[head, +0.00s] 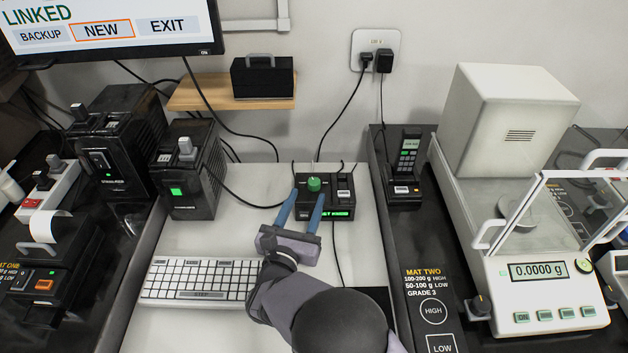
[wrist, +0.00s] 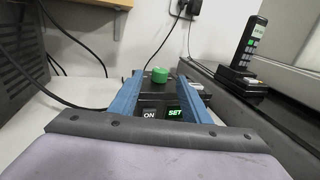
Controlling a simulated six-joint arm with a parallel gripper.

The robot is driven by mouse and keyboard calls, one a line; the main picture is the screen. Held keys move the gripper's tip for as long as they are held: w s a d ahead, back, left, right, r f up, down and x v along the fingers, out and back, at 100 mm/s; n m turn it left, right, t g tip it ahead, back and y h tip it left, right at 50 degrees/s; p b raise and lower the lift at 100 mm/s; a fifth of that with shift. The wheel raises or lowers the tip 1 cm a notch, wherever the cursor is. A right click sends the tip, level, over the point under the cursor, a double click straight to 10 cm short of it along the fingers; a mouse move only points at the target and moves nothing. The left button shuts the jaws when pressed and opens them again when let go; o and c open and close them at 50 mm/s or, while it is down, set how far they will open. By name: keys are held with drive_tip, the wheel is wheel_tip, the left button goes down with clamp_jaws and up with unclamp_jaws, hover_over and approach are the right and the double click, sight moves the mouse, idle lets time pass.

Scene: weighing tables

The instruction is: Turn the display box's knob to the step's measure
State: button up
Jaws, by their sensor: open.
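The black display box (head: 345,190) stands on the pale tabletop, with a green knob (head: 314,184) on its top. Its front has a lit green display (head: 338,213), partly covered by a finger; its text is too small to read. My gripper (head: 307,194) is open, its blue fingers pointing at the box. In the wrist view the knob (wrist: 160,74) appears between the fingertips of my gripper (wrist: 159,77), with a gap on each side. Whether the tips are level with the knob is unclear. Labels "ON" and a green-lit "SET" (wrist: 174,113) show between the fingers.
A keyboard (head: 200,280) lies left of my gripper. A black cased unit (head: 188,170) stands behind it. A handset in a cradle (head: 404,170) and a balance (head: 540,270) reading 0.0000 g stand to the right. Cables run behind the box.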

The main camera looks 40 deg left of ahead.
sight(312, 186)
drive_tip(key=shift+w, duration=0.1)
drive_tip(key=shift+w+a, duration=0.25)
drive_tip(key=shift+w, duration=0.25)
drive_tip(key=shift+p+x, duration=0.45)
drive_tip(key=shift+x, duration=2.6)
drive_tip(key=shift+c, duration=0.6)
drive_tip(key=c, duration=0.9)
